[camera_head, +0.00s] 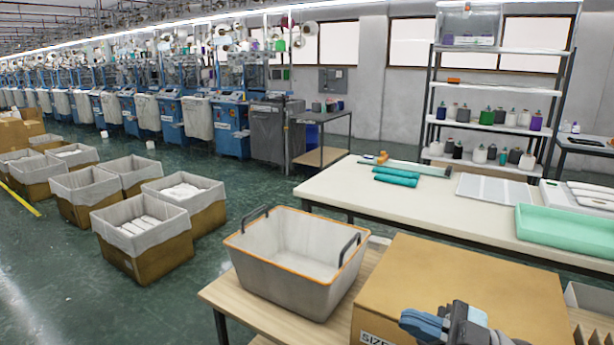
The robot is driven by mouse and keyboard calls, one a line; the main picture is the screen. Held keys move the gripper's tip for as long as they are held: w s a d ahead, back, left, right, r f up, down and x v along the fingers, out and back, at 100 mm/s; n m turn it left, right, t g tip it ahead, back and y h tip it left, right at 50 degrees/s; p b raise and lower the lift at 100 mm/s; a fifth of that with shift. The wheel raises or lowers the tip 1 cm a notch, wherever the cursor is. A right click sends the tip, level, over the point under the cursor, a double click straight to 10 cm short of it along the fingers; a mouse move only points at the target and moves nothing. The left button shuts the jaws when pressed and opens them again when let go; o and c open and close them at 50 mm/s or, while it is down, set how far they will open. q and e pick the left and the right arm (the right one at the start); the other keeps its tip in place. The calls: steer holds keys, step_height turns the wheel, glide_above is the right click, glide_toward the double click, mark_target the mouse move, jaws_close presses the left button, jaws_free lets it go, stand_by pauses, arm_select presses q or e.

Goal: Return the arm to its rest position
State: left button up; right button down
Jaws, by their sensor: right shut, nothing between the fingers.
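My right gripper (424,325) shows at the bottom of the head view, right of centre. Its blue fingers point left and look shut and empty. It appears in front of the cardboard box (470,275), which stands on the wooden-topped table (225,297). I cannot tell whether it touches the box. The lower part of this arm is cut off by the frame's bottom edge. My left gripper is not in view.
A grey basket (275,272) with an orange rim stands left of the box and looks empty. Behind is a white table (340,190) with teal rolls (396,176) and a green tray (560,235). Lined boxes (150,255) stand on the floor at left, with open floor near them.

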steer(key=d+f+m+t+h+p, duration=0.5)
steer(key=f+m+t+h+p, duration=0.55)
steer(key=m+h, duration=0.45)
arm_select(q)
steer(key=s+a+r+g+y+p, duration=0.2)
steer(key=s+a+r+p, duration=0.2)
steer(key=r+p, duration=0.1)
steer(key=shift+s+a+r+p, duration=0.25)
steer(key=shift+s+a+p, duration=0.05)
steer(key=shift+p, duration=0.2)
arm_select(e)
steer(key=s+f+m+g+h, duration=0.2)
steer(key=s+f+g, duration=0.3)
steer(key=s+f, duration=0.5)
steer(key=s+h, duration=0.1)
steer(key=s, duration=0.3)
steer(key=shift+a+f+m, duration=0.3)
steer(key=shift+a+m, duration=0.05)
steer(key=shift+m, duration=0.05)
steer(key=shift+g, duration=0.25)
